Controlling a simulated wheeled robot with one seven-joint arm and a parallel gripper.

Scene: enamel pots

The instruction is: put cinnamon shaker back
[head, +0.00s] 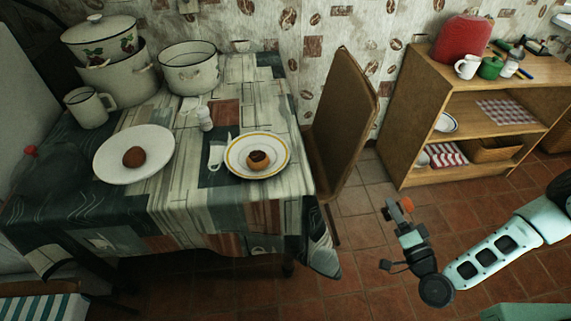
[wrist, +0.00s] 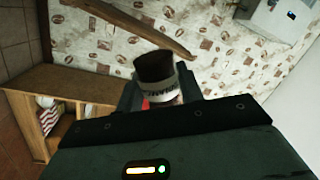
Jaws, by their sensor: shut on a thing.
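My gripper (head: 398,212) is shut on a small shaker, held in the air over the tiled floor between the chair and the shelf. In the wrist view the shaker (wrist: 155,75) shows a dark brown top and a pale band with lettering too blurred to read. I take it to be the cinnamon shaker. Its lower part is hidden by my gripper (wrist: 152,98). In the head view it is small and mostly covered by the fingers. A white shaker (head: 205,120) stands on the table, apart from my gripper.
The wooden shelf (head: 412,112) bears a red rounded thing (head: 462,41), a white mug (head: 467,66), a green pot (head: 490,68) and a small white container (head: 509,68). A chair (head: 341,115) stands beside the cloth-covered table (head: 182,205), which bears pots and plates. Tiled floor is clear around my gripper.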

